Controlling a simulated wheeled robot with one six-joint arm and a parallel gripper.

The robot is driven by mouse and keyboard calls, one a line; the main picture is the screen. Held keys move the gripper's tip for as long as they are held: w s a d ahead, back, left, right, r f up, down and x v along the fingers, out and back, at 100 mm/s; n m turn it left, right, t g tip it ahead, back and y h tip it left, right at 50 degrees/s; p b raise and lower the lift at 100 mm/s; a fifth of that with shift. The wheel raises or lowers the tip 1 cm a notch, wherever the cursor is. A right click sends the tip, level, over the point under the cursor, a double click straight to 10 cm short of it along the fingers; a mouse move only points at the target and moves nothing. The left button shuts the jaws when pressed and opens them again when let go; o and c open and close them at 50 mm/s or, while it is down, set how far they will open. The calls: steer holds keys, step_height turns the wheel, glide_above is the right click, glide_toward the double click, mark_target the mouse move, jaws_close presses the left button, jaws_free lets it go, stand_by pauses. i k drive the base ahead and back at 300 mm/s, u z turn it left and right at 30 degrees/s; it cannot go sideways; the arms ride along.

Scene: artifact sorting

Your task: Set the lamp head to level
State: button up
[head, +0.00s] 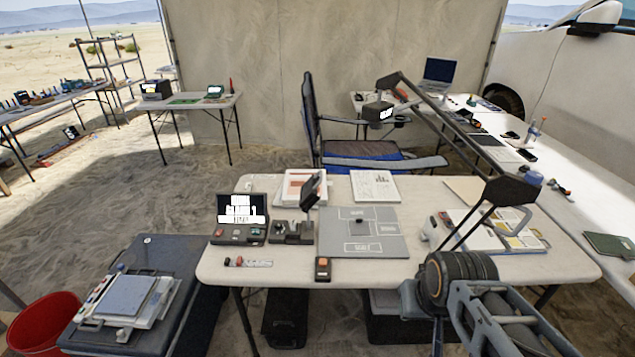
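A large dark jointed lamp stands over the right part of the work table. Its double-bar arm rises from an elbow and reaches up and left. Its small boxy lamp head (374,112) hangs at the far end, with a bright white patch on its right side; its exact tilt is hard to tell. My arm's ribbed joint and blue-grey links fill the lower right, far from the lamp head and hiding the lamp's foot. I cannot make out my gripper.
A dark case (185,265) and red bucket (42,325) are at left. Open sand lies beyond.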

mark_target(308, 190)
steer(key=z, duration=0.25)
steer(key=k, duration=0.35)
steer(key=u, duration=1)
steer(key=i, duration=1.55)
steer(key=z, duration=0.65)
